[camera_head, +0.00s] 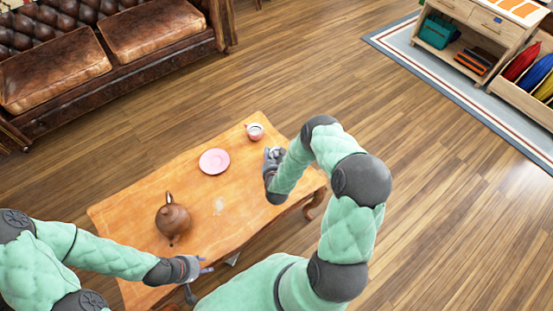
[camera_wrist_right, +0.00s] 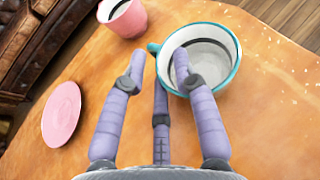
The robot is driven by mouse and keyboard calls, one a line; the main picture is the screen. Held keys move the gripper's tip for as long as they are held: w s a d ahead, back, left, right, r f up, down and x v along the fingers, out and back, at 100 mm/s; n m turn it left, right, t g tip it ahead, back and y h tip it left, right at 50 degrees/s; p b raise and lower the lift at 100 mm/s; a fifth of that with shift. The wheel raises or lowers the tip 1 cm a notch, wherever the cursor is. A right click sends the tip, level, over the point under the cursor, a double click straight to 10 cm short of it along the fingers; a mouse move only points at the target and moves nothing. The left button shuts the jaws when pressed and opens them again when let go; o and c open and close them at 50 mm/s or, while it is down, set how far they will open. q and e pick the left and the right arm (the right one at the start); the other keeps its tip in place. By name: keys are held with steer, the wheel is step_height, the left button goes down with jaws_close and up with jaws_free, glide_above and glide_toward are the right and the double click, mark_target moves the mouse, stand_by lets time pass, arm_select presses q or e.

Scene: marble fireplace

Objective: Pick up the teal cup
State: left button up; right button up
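The teal cup (camera_wrist_right: 232,50), white inside with a teal rim and outside, stands upright on the wooden table in the right wrist view. Its handle (camera_wrist_right: 154,48) points left. My right gripper (camera_wrist_right: 160,62) is open around the handle side. One fingertip is left of the handle and the other overlaps the cup's near-left rim; I cannot tell whether they touch. In the head view my right gripper (camera_head: 272,155) is low over the table's right part and largely hides the cup. My left gripper (camera_head: 205,271) is open and empty at the table's front edge.
A pink cup (camera_head: 254,131) stands at the table's far end, near the teal cup. A pink saucer (camera_head: 214,161) lies left of my right gripper. A brown teapot (camera_head: 173,219) stands on the table's left part. A leather sofa (camera_head: 110,50) is behind.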

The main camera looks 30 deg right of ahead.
jaws_close()
steer(key=shift+r, duration=0.1)
